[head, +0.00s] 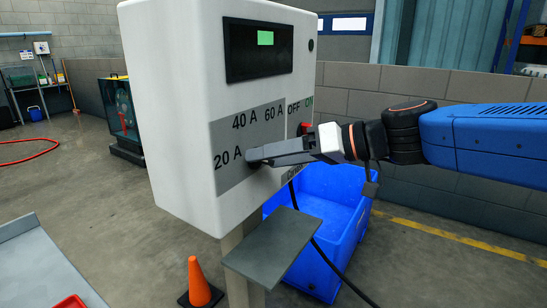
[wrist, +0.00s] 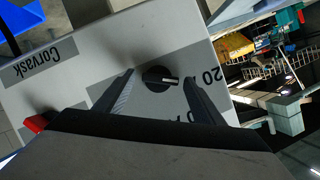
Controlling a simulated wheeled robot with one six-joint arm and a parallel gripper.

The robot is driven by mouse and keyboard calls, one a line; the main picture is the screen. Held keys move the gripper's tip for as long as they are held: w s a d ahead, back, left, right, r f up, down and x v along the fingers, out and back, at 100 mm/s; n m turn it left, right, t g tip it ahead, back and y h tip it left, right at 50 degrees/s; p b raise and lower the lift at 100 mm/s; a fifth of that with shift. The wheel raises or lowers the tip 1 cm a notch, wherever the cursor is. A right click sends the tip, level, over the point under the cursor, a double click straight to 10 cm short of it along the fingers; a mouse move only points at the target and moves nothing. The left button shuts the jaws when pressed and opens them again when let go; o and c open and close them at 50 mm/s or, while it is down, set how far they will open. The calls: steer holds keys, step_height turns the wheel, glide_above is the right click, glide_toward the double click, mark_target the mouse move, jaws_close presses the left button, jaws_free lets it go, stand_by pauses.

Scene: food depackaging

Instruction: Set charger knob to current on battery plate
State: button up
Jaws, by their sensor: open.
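The charger (head: 165,90) is a white cabinet on a post, with a grey dial panel (head: 222,168) marked 20 A, 40 A and 60 A. The black round knob (wrist: 153,84) shows in the wrist view, its pale pointer towards the 20 mark. In the head view the knob is hidden behind my gripper (head: 258,156), which reaches in from the right. In the wrist view my gripper (wrist: 159,79) is open, with one finger on each side of the knob. I cannot tell whether the fingers touch it. No battery plate is readable in either view.
A red switch (head: 304,128) sits by the OFF and ON marks, right of the dial. A dark screen (head: 258,50) with a green patch is above. Below are a grey shelf (head: 268,250), a blue bin (head: 345,215), a black cable and an orange cone (head: 199,282).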

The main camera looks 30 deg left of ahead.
steer(key=c, duration=1)
steer(key=shift+c, duration=0.2)
steer(key=shift+w+m, duration=0.1)
steer(key=shift+m, duration=0.2)
steer(key=m+g, duration=0.1)
steer(key=m, duration=0.1)
steer(key=m+g+y, duration=0.1)
steer(key=m, duration=0.1)
steer(key=m+g, duration=0.1)
steer(key=shift+w+f+m+y, duration=0.25)
steer(key=shift+m+y, duration=0.15)
steer(key=o, duration=1)
